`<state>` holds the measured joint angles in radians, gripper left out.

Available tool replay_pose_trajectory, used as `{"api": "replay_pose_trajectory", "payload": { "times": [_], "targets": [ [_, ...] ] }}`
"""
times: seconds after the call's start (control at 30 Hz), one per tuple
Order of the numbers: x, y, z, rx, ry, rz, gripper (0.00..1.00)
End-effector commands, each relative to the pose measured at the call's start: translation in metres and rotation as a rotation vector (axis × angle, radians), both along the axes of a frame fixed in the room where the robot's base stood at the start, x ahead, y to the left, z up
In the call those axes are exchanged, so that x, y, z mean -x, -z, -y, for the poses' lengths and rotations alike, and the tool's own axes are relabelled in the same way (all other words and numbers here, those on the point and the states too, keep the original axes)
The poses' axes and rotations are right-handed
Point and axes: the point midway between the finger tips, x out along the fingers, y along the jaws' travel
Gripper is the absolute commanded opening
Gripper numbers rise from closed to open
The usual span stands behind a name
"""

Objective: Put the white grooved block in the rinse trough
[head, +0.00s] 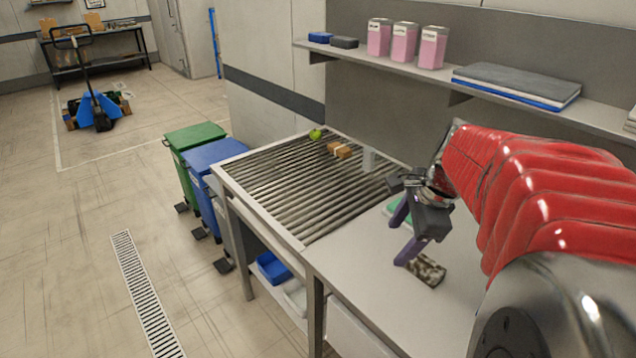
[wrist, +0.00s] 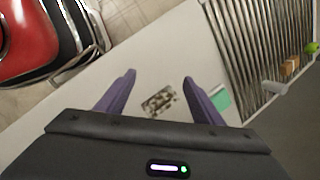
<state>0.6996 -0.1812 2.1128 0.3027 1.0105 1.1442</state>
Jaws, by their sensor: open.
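My gripper (head: 398,243) has two purple fingers, spread apart with nothing between them, above the pale bench (head: 345,245). It also shows at the bottom of the wrist view (wrist: 159,77). A small white piece (head: 369,160) stands at the right side of the slatted roller bed, beyond my gripper; it also shows in the wrist view (wrist: 275,87). It may be the white grooved block, but grooves cannot be made out. I cannot tell for certain which thing is the rinse trough.
A dark speckled block (head: 427,270) lies on the bench by my fingertips. A green-and-white item (head: 393,211) is partly behind my gripper. Brown blocks (head: 339,150) and a green round item (head: 315,134) sit on the rollers (head: 290,185). A shelf (head: 480,85) runs above.

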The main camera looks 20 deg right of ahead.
Motion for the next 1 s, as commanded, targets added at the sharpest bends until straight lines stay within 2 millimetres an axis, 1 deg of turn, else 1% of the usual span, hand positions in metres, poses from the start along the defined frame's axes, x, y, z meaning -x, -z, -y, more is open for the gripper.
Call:
{"api": "replay_pose_trajectory", "payload": {
  "times": [0.03,0.2,0.3,0.4,0.5,0.57,0.87,1.0],
  "targets": [
    [0.001,0.004,0.019,-0.042,0.102,-0.009,0.61],
    [0.008,0.016,0.076,-0.189,0.449,-0.021,0.61],
    [0.015,0.023,0.105,-0.264,0.621,-0.026,0.61],
    [0.021,0.028,0.125,-0.318,0.743,-0.027,0.61],
    [0.024,0.03,0.135,-0.347,0.806,-0.028,0.61],
    [0.025,0.031,0.137,-0.353,0.821,-0.029,0.61],
    [0.025,0.031,0.137,-0.354,0.82,-0.028,0.61],
    [0.022,0.038,0.135,-0.354,0.818,-0.03,0.61]
  ]
}}
